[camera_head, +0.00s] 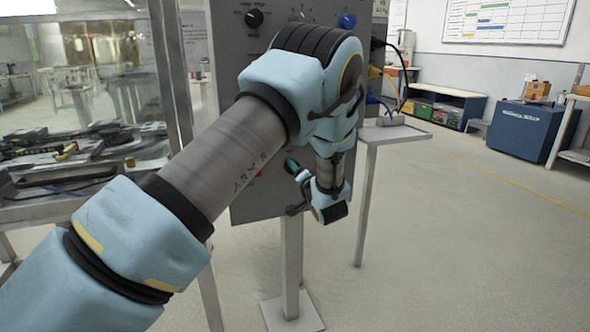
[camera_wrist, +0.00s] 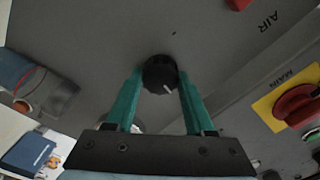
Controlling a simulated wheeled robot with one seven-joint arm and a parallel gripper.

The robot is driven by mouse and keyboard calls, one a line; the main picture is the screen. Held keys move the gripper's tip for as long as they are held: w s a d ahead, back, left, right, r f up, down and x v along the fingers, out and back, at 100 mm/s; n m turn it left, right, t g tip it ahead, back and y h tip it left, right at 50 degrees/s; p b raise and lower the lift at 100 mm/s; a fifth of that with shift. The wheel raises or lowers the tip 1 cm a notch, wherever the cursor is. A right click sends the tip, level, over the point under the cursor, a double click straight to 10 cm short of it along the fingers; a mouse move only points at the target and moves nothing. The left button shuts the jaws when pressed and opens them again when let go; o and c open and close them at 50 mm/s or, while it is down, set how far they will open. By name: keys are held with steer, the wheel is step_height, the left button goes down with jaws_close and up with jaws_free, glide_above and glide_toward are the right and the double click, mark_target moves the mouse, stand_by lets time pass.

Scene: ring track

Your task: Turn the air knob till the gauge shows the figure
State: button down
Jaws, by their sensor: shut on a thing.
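A round black knob (camera_wrist: 160,68) with a short white mark stands out from the grey panel in the wrist view. The mark points down and slightly right. My gripper (camera_wrist: 161,82) has its two teal fingers on either side of the knob and is shut on it. The word AIR is printed on the panel to the upper right; I cannot tell whether it belongs to this knob. In the head view my gripper (camera_head: 293,168) is at the panel's face, and my arm hides the knob. No gauge face can be made out in either view.
The grey panel (camera_head: 248,75) stands on a post and carries a black dial (camera_head: 254,18) and a blue knob (camera_head: 347,20) at its top. A red main switch (camera_wrist: 298,103) on a yellow plate is right of my gripper. Open floor lies to the right.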

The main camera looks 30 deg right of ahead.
steer(key=shift+c, duration=1.3)
jaws_free()
steer(key=s+a, duration=0.1)
steer(key=s, duration=0.9)
steer(key=shift+s+a+b, duration=0.15)
steer(key=shift+s+b, duration=0.2)
steer(key=shift+b, duration=0.05)
